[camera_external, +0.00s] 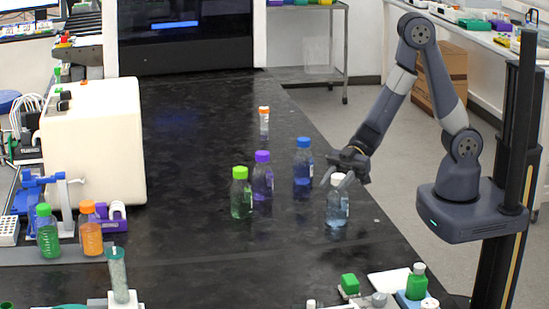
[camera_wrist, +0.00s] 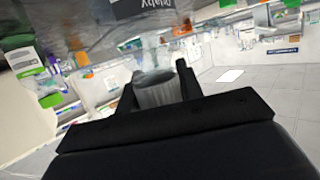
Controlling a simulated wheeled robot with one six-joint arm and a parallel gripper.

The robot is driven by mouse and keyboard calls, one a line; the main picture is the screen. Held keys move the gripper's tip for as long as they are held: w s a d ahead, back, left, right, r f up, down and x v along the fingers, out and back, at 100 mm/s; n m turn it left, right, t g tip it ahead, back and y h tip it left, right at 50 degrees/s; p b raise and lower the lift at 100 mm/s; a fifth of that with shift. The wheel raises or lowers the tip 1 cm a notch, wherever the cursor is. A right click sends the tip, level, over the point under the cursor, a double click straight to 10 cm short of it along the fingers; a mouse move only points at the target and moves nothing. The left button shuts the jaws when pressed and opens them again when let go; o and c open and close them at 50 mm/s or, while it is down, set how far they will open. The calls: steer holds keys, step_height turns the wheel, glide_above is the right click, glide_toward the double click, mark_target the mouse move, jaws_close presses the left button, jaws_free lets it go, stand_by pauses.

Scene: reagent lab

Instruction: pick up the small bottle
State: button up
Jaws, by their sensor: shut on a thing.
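The small clear bottle (camera_external: 337,212) with a white cap and pale blue liquid is upright at the right of the black bench, in the external view. My gripper (camera_external: 338,180) comes in from the upper right and is shut on its cap. In the wrist view the ridged whitish cap (camera_wrist: 158,92) sits between the two dark fingers of my gripper (camera_wrist: 157,88). The clear bottle body lies beyond the cap. I cannot tell whether its base touches the bench or is just off it.
A cream machine (camera_external: 95,145) stands further left.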

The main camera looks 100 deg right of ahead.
jaws_close()
steer(key=shift+r, duration=0.15)
